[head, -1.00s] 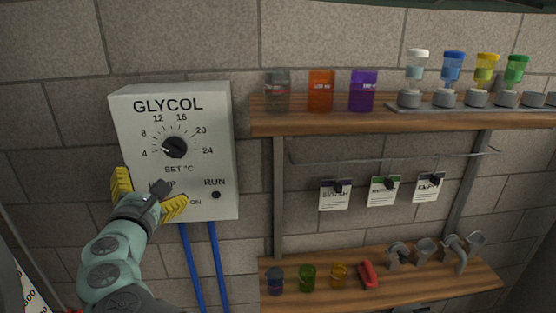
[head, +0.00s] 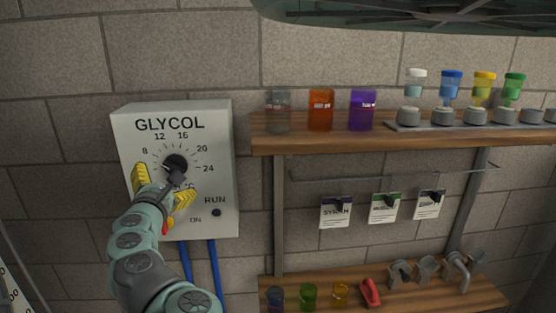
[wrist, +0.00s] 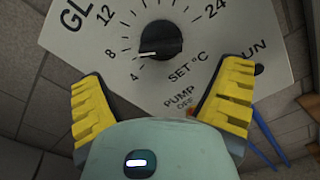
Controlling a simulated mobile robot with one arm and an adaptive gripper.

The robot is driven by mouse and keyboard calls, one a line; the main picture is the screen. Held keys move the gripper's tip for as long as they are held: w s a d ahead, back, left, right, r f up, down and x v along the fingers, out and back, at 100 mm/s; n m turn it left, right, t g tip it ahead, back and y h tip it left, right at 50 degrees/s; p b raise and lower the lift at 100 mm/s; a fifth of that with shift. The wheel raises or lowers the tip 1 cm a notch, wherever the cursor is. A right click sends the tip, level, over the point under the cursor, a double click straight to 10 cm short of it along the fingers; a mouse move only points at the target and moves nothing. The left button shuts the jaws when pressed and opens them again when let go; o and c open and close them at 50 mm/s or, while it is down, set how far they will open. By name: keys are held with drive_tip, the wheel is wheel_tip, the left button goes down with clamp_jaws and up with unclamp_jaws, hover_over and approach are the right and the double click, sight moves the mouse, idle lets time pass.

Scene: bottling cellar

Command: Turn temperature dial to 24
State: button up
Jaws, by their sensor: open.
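The temperature dial (head: 175,163) is a round black knob on the white GLYCOL box (head: 222,140), with a printed scale from 4 to 24. In the wrist view the dial (wrist: 160,40) has a white pointer mark at its lower left, toward the low end near 4. My gripper (head: 162,187) is open and empty, with yellow fingers just below and left of the dial. In the wrist view my gripper (wrist: 163,80) has its fingers spread either side of the knob's line, short of the knob. My gripper hides the 4 and part of the pump label in the head view.
A small black RUN knob (head: 216,213) sits at the box's lower right. Something red (head: 167,226) shows beside my wrist. Blue pipes (head: 215,262) run below. To the right, an upper shelf (head: 350,141) holds jars and bottles; a lower shelf (head: 420,298) holds cups and fittings.

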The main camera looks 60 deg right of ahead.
sight(172, 170)
drive_tip(key=shift+p+x, duration=0.8)
drive_tip(key=shift+x, duration=1.7)
drive_tip(key=shift+w+d+f, duration=0.1)
drive_tip(key=shift+w+d, duration=0.35)
drive_tip(key=shift+w, duration=0.1)
drive_tip(key=shift+c, duration=0.2)
drive_tip(key=c, duration=1.2)
